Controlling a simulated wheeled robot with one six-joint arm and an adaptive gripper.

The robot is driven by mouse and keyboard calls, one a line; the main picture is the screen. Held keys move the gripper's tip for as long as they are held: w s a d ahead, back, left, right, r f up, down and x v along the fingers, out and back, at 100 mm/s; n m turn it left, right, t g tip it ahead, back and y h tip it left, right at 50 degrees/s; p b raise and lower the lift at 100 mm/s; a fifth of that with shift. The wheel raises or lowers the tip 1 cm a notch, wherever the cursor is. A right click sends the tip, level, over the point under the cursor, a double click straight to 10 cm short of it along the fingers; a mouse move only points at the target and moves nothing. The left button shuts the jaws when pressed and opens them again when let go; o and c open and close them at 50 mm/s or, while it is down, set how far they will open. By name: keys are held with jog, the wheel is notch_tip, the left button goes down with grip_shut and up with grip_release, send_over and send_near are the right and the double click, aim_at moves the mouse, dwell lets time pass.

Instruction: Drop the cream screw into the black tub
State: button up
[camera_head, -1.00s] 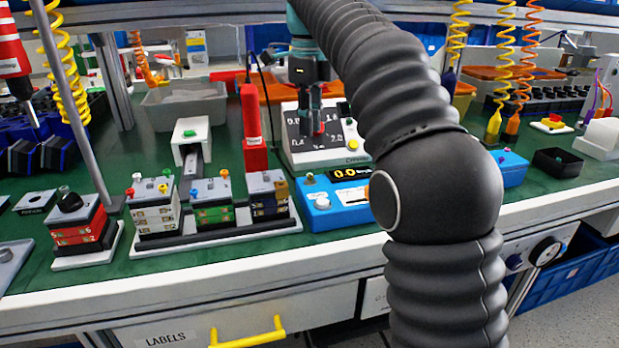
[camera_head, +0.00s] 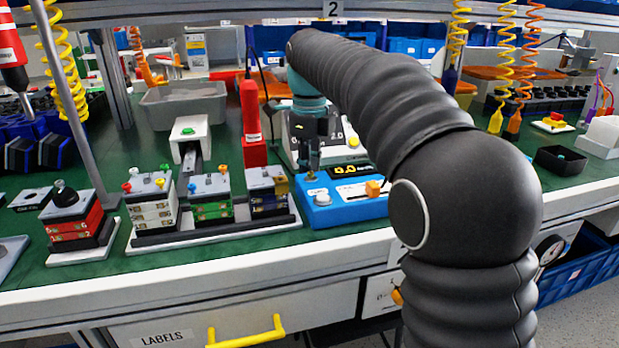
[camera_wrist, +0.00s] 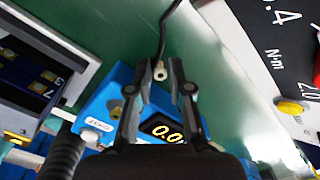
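The cream screw (camera_wrist: 159,70) lies on the green bench top in the wrist view, between my fingertips and near the end of a black cable. My gripper (camera_wrist: 160,82) is open, with one finger on each side of the screw; I cannot tell whether either touches it. In the head view my gripper (camera_head: 313,168) points down just behind the blue box with a display, and the screw cannot be made out there. The black tub (camera_head: 572,166) stands at the right of the bench, with a small teal thing showing in it.
The blue display box (camera_head: 345,208) is close in front of my gripper. A torque tester (camera_wrist: 275,60) with a yellow button is beside it. A red upright tool (camera_head: 253,125) and switch blocks (camera_head: 210,197) stand to the left. My arm covers the bench between gripper and tub.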

grip_shut()
jog(key=shift+r, duration=0.1)
